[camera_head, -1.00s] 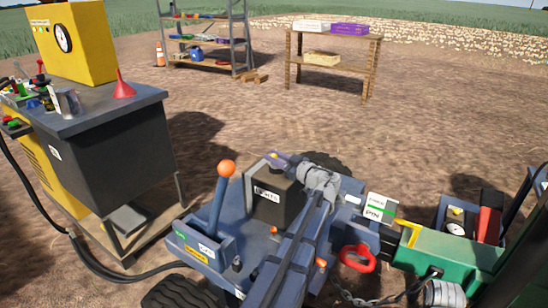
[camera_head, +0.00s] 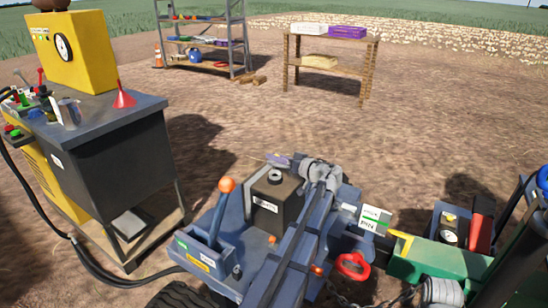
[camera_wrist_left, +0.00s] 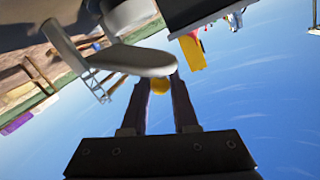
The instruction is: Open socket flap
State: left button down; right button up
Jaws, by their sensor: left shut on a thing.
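The dark socket box (camera_head: 276,200) with a white label stands on the blue machine. A round socket opening (camera_head: 275,176) shows on its top. My left gripper (camera_head: 277,160) is at the far edge of that top, its dark purple fingers above the box. In the left wrist view the fingers (camera_wrist_left: 163,88) are shut on a small yellow tab (camera_wrist_left: 160,87). A grey rounded plate (camera_wrist_left: 138,58), apparently the flap, lies at the fingertips. In the head view the flap is too small or hidden to tell. My right gripper is not in view.
An orange-knobbed lever (camera_head: 226,186) stands left of the box. A green coupling (camera_head: 430,262) and red handle (camera_head: 353,266) are at right. A dark workbench (camera_head: 125,160) stands at left, a shelf (camera_head: 240,45) and wooden table (camera_head: 330,62) behind.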

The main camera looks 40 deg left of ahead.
pick_arm(q)
jog(key=w+m+p, duration=0.1)
jog(key=w+r+m, duration=0.1)
jog(key=m, duration=0.1)
jog(key=shift+w+a+r+g+h+p, duration=0.1)
jog(key=shift+w+g+h+p, duration=0.2)
jog(key=shift+p, duration=0.05)
jog(key=w+m, duration=0.1)
jog(key=m, duration=0.1)
jog(key=shift+w+a+m+p, duration=0.1)
jog(key=shift+w+m+p, duration=0.2)
jog(key=shift+w, duration=0.05)
jog(key=shift+w+a+f+m+g+h+b, duration=0.1)
jog(key=shift+w+f+m+g+b, duration=0.1)
jog(key=shift+w+m+g, duration=0.55)
jog(key=shift+w+a+f+m+g+h+b, duration=0.15)
jog(key=shift+w+m, duration=0.35)
jog(key=shift+m, duration=0.6)
jog(key=shift+w+d+f+m+g+h+b, duration=0.1)
jog(key=shift+w+f+m+g, duration=0.2)
jog(key=shift+w+m, duration=0.5)
jog(key=shift+s+m, duration=0.15)
jog(key=shift+m, duration=0.1)
